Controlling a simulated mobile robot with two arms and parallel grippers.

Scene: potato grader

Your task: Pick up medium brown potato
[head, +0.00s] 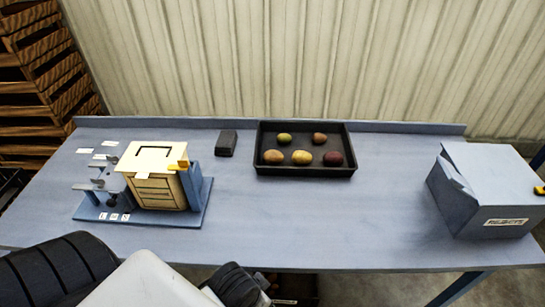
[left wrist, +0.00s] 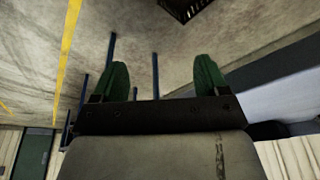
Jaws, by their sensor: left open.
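Several potatoes lie apart in a black tray (head: 305,172) on the blue table. One brown potato (head: 273,156) is at the tray's front left, and a reddish-brown potato (head: 320,139) is at the back right. I cannot tell which counts as medium. A green potato (head: 285,138), a yellow potato (head: 302,157) and a dark red potato (head: 333,159) lie in the same tray. My left gripper (left wrist: 162,76) is open and empty in the left wrist view, away from the tray, with floor beyond its green fingers. My right gripper is not in view.
A grader box (head: 158,190) with a blue frame stands on the left of the table. A small dark block (head: 227,143) lies left of the tray. A blue-grey rejects box (head: 490,190) stands at the right. The table (head: 330,225) is clear in front of the tray.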

